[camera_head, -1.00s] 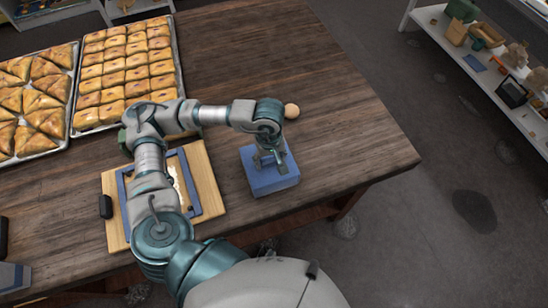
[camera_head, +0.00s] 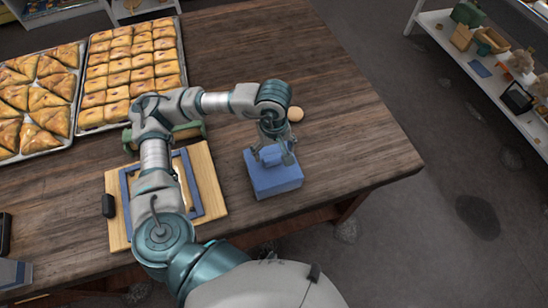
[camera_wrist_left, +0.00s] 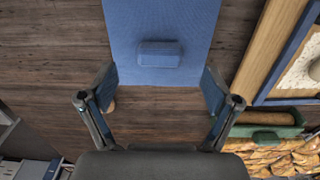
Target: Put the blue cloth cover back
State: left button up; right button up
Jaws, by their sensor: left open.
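The blue cover (camera_head: 277,183) is a blue block-shaped thing with a small raised handle on top. It rests on the wooden table near the front right edge. The wrist view shows its blue woven top (camera_wrist_left: 190,25) and the handle (camera_wrist_left: 160,54). My left gripper (camera_head: 272,157) is open and empty just above the cover. In the wrist view, the fingers of my left gripper (camera_wrist_left: 157,85) are spread wide, with the handle ahead between them and apart from both. My right gripper is in no view.
A wooden board (camera_head: 211,190) with a blue frame (camera_head: 195,205) lies left of the cover, partly behind my arm. A green roller-like thing (camera_head: 188,131) and a round tan thing (camera_head: 295,114) lie farther back. Pastry trays (camera_head: 184,78) fill the back left. The table's right side is clear.

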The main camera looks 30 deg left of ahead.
pick_arm(q)
jog(key=r, duration=0.5)
jog(key=shift+d+r, duration=0.3)
jog(key=shift+a, duration=0.2)
